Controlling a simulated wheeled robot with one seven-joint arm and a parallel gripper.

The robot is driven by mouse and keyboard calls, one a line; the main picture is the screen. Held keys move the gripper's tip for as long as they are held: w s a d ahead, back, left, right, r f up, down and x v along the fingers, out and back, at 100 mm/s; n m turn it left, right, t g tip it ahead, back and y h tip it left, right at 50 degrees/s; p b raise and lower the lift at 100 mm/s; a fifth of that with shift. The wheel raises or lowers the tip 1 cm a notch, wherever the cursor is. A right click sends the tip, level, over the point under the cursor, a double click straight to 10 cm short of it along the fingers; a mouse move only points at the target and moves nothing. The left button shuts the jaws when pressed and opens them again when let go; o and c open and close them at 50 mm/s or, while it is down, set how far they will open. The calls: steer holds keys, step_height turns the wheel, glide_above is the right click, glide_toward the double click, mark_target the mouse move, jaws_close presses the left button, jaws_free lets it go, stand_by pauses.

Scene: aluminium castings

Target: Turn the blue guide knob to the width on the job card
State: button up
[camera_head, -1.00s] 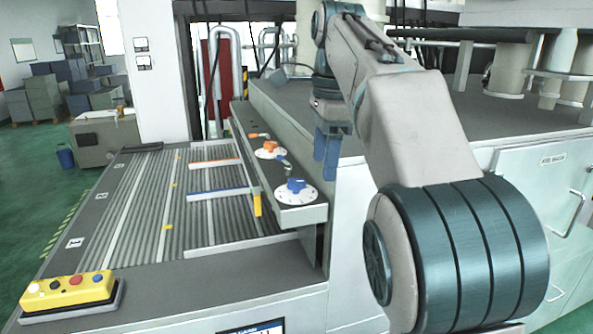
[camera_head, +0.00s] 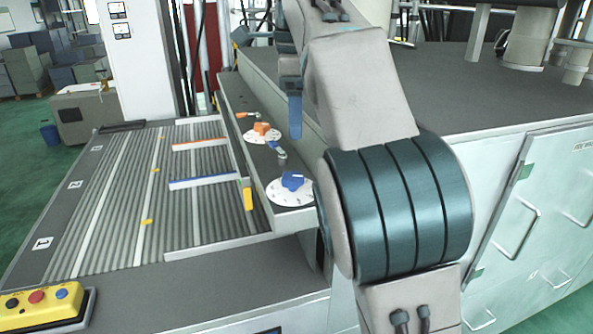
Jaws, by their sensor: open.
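The blue guide knob (camera_head: 292,181) sits on a white round dial (camera_head: 280,195) at the near end of the grey ledge beside the roller bed. The dial's marks are too small to read. My gripper (camera_head: 295,120) hangs fingers down, above and behind the blue knob in the picture, apart from it. It is open and empty; the gap between its fingers is hard to see from this side. A blue-edged guide rail (camera_head: 205,182) lies across the rollers. I cannot make out a job card with a readable width.
An orange knob (camera_head: 262,129) on its own dial is farther along the ledge, with small levers near both knobs. A yellow button box (camera_head: 42,303) stands at the front left. The grey machine top (camera_head: 480,105) fills the right. The roller bed (camera_head: 120,200) is clear apart from rails.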

mark_target(295, 176)
step_height(295, 176, down, 11)
steer(key=shift+a+b, duration=0.15)
steer(key=shift+b, duration=0.45)
steer(key=c, duration=1)
